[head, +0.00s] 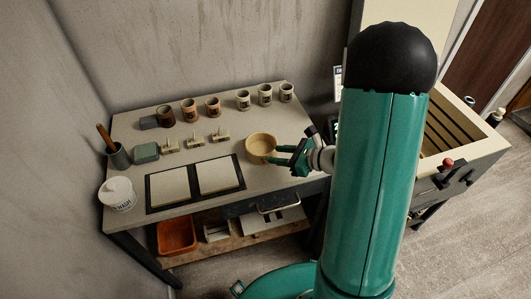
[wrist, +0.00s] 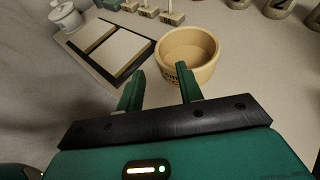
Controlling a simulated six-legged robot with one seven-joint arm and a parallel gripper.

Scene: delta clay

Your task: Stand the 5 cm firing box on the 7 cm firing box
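A round, open-topped, pale yellow firing box (head: 261,148) stands upright on the table near its front right. It also shows in the wrist view (wrist: 187,66), with dark lettering on its near side, partly behind a finger and too small to read. I cannot tell whether it is the 5 cm or the 7 cm box. No second such box can be made out. My gripper (head: 276,154) is open at the right of the box. In the wrist view my gripper (wrist: 160,69) has its fingers apart with nothing between them, the right fingertip overlapping the box's near wall.
Two pale slabs in a dark frame (head: 195,185) lie at the left of the box. Several cups (head: 243,100) stand along the back, with small stamped blocks (head: 195,141) before them. A white lidded pot (head: 117,194) is at front left. A slatted wooden bin (head: 450,130) stands at right.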

